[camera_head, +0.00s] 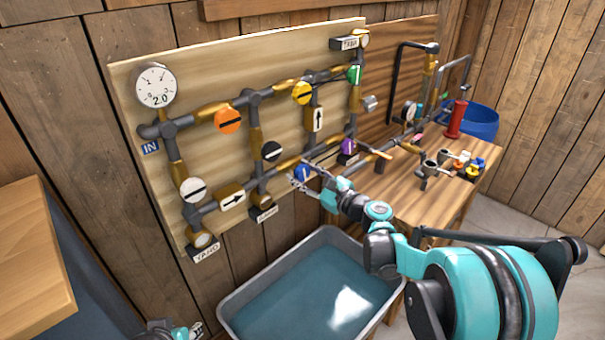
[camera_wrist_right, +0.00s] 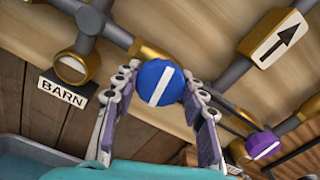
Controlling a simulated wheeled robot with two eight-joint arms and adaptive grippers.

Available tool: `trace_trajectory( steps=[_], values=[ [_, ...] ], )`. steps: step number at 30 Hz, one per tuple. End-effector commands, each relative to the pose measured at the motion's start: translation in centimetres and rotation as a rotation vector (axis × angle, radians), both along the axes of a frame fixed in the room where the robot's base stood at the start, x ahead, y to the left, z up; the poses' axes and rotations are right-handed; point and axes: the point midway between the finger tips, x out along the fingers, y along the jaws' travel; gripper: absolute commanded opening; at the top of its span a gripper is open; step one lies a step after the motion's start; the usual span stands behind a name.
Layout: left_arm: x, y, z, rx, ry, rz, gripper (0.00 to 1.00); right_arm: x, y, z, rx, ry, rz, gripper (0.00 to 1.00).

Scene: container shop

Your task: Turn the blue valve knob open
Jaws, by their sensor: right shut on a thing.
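The blue valve knob (camera_head: 303,172) sits on the lower pipe of the wooden pipe board (camera_head: 200,80). In the right wrist view the knob (camera_wrist_right: 161,82) is round, with a white line that runs roughly across the pipe. My right gripper (camera_head: 307,177) is at the knob, one finger on each side, shut on it; the wrist view shows the fingers (camera_wrist_right: 160,85) around it. In the head view the gripper hides part of the knob. Part of my left gripper (camera_head: 168,331) shows at the bottom edge, cut off, so its jaws cannot be judged.
Other knobs nearby are black (camera_head: 271,151), purple (camera_head: 348,146), orange (camera_head: 228,120), yellow (camera_head: 302,93) and white (camera_head: 192,188). A grey tub (camera_head: 232,300) of water stands below the board. A workbench (camera_head: 455,205) with fittings is to the right.

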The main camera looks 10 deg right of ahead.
Motion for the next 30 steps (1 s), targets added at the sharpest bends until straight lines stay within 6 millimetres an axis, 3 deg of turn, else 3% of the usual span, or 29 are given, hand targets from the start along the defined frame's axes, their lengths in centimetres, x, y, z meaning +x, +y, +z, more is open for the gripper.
trace_trajectory(
  steps=[30],
  values=[
    [0.0,0.0,0.62,0.0,0.0,0.0,0.36,0.06,-0.05,0.11,-0.796,-0.528,0.0,0.12]
  ],
)
